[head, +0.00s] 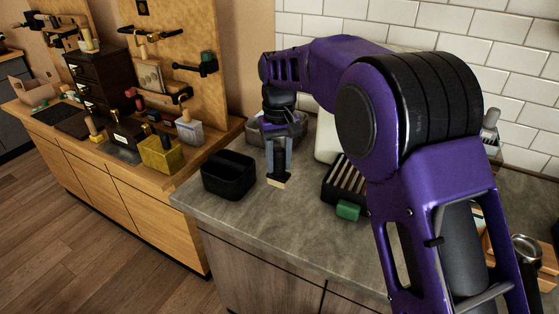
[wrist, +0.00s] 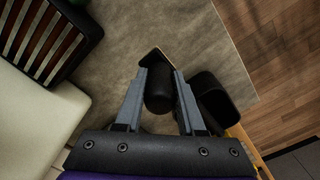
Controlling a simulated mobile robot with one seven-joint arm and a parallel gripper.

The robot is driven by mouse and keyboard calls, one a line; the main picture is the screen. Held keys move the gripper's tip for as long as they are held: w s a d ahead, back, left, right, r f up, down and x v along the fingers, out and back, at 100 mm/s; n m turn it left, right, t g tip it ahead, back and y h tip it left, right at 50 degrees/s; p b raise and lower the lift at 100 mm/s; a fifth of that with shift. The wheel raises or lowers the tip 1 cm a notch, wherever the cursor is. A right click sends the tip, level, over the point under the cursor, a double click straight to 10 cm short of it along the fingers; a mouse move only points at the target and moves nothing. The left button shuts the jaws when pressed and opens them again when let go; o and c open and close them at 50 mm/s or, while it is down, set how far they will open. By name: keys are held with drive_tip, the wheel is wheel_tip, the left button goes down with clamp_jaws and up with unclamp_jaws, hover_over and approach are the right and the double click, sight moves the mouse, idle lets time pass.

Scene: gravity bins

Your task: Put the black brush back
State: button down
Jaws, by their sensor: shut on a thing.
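The black brush (wrist: 158,91) is between the two fingers of my gripper (wrist: 160,78) in the wrist view. My gripper is shut on its dark round handle. In the head view my gripper (head: 279,172) points down over the grey counter, with the brush's pale end (head: 279,183) showing below the fingertips. I cannot tell whether that end touches the counter. A black open bin (head: 229,173) stands on the counter just left of the gripper. It also shows right of the fingers in the wrist view (wrist: 222,102).
A slatted dark rack (head: 350,183) with a green block (head: 347,211) stands right of the gripper. A grey container (head: 260,133) is behind it. The counter (head: 275,217) is clear in front. A wooden workbench (head: 110,170) with several tools stands left.

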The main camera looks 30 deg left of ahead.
sight(279, 178)
drive_tip(key=shift+s, duration=0.1)
drive_tip(key=shift+f, duration=0.2)
drive_tip(key=shift+f+b, duration=1.25)
drive_tip(key=shift+f, duration=1.55)
drive_tip(key=shift+f, duration=0.55)
drive_tip(key=shift+c, duration=2.2)
unclamp_jaws()
wheel_tip(279, 178, up, 17)
drive_tip(key=shift+r+p, duration=0.2)
drive_tip(key=shift+p, duration=0.8)
